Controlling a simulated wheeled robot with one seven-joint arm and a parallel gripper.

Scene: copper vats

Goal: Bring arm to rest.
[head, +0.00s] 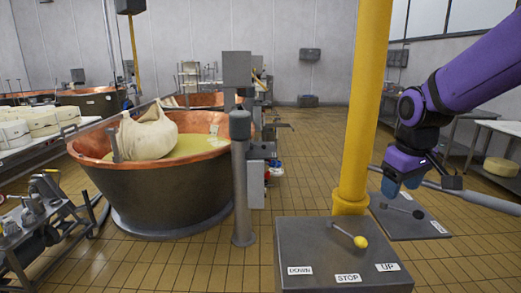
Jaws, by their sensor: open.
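My purple arm (485,72) reaches in from the upper right. My gripper (401,186) points down at its end, with blue fingertips. It is open, and I see nothing between the fingers. It is in front of or above the rear grey panel, right of the yellow post (364,100); the exact height is hard to tell. The front grey control box (310,255) stands lower and nearer, with DOWN, STOP and UP labels. Its lever with a yellow knob (360,242) leans toward the right, apart from my gripper.
A rear panel (400,222) has a dark-knobbed lever and a grey bar passes behind my gripper. A copper vat (165,185) holds yellowish liquid and a bulging cloth bag (148,135). A grey bollard (241,190) stands beside it. Tiled floor (310,165) is clear in the middle.

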